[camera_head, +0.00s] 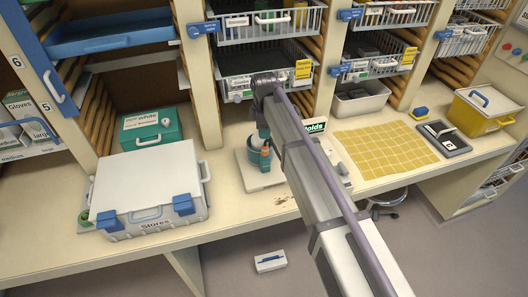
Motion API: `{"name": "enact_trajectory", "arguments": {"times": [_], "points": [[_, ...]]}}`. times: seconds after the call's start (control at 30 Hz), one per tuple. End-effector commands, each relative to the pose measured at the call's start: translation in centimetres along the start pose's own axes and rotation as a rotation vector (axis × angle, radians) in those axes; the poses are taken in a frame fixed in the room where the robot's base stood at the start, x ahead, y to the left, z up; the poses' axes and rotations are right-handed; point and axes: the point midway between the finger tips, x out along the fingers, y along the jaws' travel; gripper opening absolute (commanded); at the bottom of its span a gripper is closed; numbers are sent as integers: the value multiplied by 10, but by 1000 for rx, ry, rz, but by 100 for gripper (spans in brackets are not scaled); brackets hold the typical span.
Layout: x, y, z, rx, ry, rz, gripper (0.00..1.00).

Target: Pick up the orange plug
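A small orange piece (265,147) shows just below the end of my arm, on top of a teal-green body (265,160); it may be the orange plug, but it is too small to be sure. It stands at the front of a blue round container (252,146) on a white square base (258,176). My gripper (264,132) points down just above or behind the orange piece. Its fingers are too small and partly hidden, so I cannot tell whether they are open or touch anything.
The counter holds a white "Stores" case (145,182) and a green box (152,128) at left. A yellow gridded mat (385,148), a dark clipboard-like tray (444,137) and a yellow bin (485,110) lie at right. Wire baskets (268,24) hang above. A white box (270,261) lies on the floor.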

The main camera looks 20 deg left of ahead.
Motion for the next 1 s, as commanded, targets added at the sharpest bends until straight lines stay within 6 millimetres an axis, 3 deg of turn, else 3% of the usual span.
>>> {"name": "enact_trajectory", "arguments": {"times": [0.03,0.13,0.2,0.4,0.67,0.9,1.0], "points": [[19,0,0,1,0,0,38],[42,0,1,2,0,0,38],[50,0,1,2,0,0,38],[52,1,1,3,0,0,38],[101,3,2,4,0,0,38],[99,3,2,4,0,0,38],[99,3,2,4,0,0,31]]}}
